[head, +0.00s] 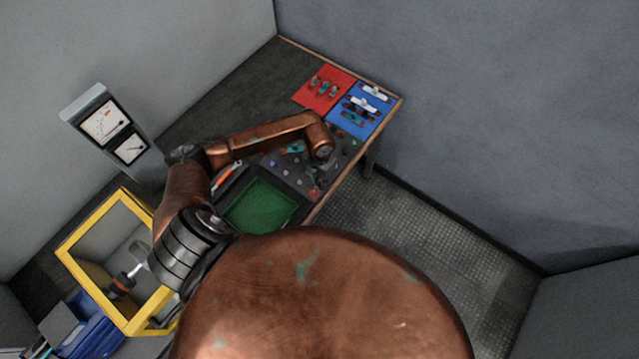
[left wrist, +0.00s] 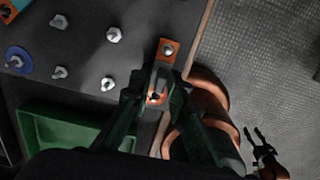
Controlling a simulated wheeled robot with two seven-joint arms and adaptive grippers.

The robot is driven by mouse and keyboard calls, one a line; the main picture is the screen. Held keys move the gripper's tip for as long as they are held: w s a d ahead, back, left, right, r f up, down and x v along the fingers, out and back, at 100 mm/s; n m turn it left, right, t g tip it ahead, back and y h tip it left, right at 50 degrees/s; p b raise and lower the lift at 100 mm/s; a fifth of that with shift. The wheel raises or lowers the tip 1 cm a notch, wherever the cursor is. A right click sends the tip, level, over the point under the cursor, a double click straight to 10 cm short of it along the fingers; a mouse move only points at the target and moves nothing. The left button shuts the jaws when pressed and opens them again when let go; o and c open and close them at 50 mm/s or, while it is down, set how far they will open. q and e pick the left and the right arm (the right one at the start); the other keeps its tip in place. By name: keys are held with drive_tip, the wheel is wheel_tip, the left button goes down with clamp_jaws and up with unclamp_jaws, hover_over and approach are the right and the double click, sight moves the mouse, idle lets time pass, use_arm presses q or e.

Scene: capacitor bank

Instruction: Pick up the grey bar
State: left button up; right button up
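In the left wrist view a short grey piece (left wrist: 161,72), which looks like the grey bar, lies between two orange end plates, the far one (left wrist: 170,48) carrying a bolt. My left gripper (left wrist: 165,82) reaches down with one finger on each side of it; whether the fingers touch it is not clear. In the head view my left gripper (head: 319,176) is low over the near right edge of the bench, and the bar cannot be made out there. My right gripper (left wrist: 254,133) shows small at the lower right of the left wrist view, fingers apart and empty.
A green tray (head: 234,224) lies left of the gripper. Several metal bolts (left wrist: 113,34) stand on the dark bench. Red (head: 307,101) and blue (head: 366,126) mats with small parts lie at the back. A yellow-framed box (head: 72,262) and meter panel (head: 100,112) stand left.

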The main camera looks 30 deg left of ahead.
use_arm(q)
clamp_jaws()
drive_tip(key=shift+r, duration=0.15)
drive_tip(key=shift+r, duration=0.6)
drive_tip(key=s+d+r, duration=0.9)
drive_tip(key=d+r, duration=0.1)
drive_tip(key=r, duration=0.1)
drive_tip(key=shift+s+d+r, duration=0.2)
drive_tip(key=shift+s+r, duration=0.05)
